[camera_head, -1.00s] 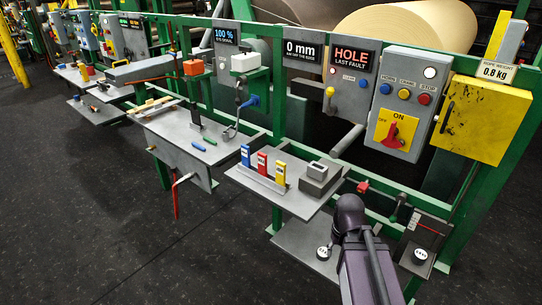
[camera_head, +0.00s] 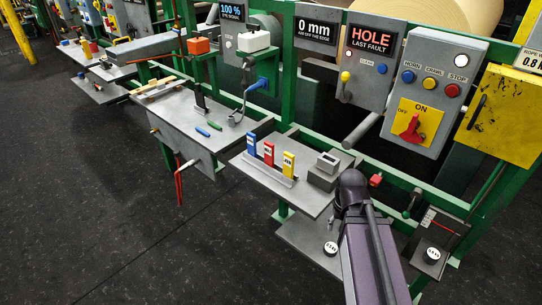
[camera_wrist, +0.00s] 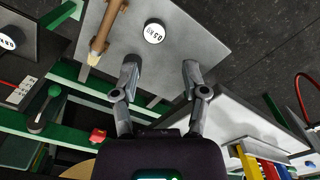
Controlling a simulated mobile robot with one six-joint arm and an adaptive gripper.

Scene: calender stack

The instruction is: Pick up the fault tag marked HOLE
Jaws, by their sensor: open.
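Three upright tags stand in a grey rack (camera_head: 266,170) on the shelf in the head view: a blue tag (camera_head: 251,144), a red tag (camera_head: 269,154) and a yellow tag (camera_head: 288,164). Their small labels are too small to read, so I cannot tell which is marked HOLE. In the wrist view the yellow tag (camera_wrist: 248,162), red tag (camera_wrist: 269,168) and blue tag (camera_wrist: 286,170) show at the bottom right corner. My gripper (camera_wrist: 161,75) is open and empty, over a lower shelf and apart from the tags. It is hidden in the head view.
The lower shelf (camera_wrist: 205,30) holds a round weight (camera_wrist: 154,32) and a brown wooden-handled tool (camera_wrist: 108,30). A grey block (camera_head: 326,172) stands right of the tags. A display reading HOLE, LAST FAULT (camera_head: 371,37) hangs above. Green rails and a red knob (camera_head: 376,180) lie close to my arm.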

